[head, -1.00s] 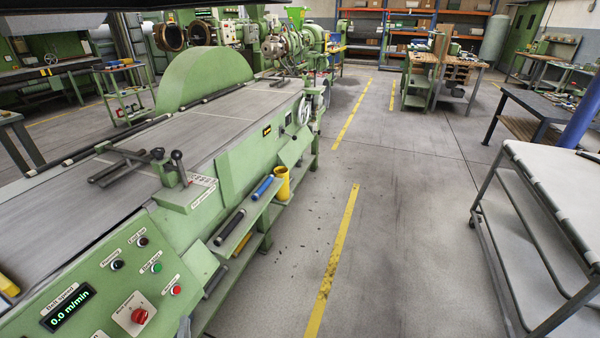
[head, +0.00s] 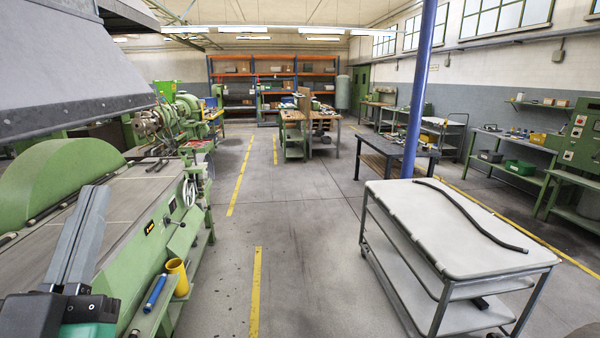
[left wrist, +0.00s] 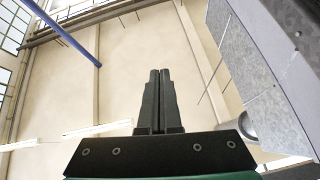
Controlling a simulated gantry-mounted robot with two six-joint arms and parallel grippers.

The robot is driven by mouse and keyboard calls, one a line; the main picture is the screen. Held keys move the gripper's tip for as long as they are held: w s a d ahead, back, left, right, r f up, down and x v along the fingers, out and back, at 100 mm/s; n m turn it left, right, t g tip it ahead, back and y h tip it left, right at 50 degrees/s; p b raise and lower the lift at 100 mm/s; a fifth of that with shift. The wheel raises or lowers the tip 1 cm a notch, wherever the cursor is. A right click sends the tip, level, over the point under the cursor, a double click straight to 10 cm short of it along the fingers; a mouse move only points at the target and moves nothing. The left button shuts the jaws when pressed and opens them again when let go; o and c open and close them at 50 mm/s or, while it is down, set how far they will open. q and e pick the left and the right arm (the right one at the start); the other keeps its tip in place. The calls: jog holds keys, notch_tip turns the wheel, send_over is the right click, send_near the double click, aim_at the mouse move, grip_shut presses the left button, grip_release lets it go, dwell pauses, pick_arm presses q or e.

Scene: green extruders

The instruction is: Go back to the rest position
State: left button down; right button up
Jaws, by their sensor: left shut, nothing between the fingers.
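My left gripper (head: 79,236) is in the lower left of the head view, raised in front of the green belt machine (head: 130,235). Its two dark fingers point up and lie together with nothing between them. The left wrist view shows the same shut fingers (left wrist: 160,88) against the ceiling and upper wall. My right gripper is not in the frames.
A grey hood (head: 70,70) hangs at the upper left, above the gripper. A white-topped cart (head: 410,215) with a black strip (head: 475,215) on it stands at the right. A blue post (head: 417,90) rises behind it. The floor between is clear.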

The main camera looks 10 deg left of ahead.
pick_arm(q)
jog(key=s+d+r+m+t+h, duration=0.2)
jog(key=s+d+r+t+h, duration=0.2)
jog(key=s+d+r+h, duration=0.3)
notch_tip(320, 180, up, 38)
jog(key=w+h+p, duration=0.1)
jog(key=h+p, duration=0.1)
jog(key=p, duration=3.6)
jog(key=shift+a+m+g, duration=0.2)
jog(key=shift+m+g, duration=0.1)
jog(key=shift+m, duration=0.1)
jog(key=shift+w+f, duration=0.1)
jog(key=shift+f, duration=0.1)
notch_tip(320, 180, down, 60)
jog(key=b, duration=6)
jog(key=shift+f+b, duration=0.2)
jog(key=shift+b, duration=0.2)
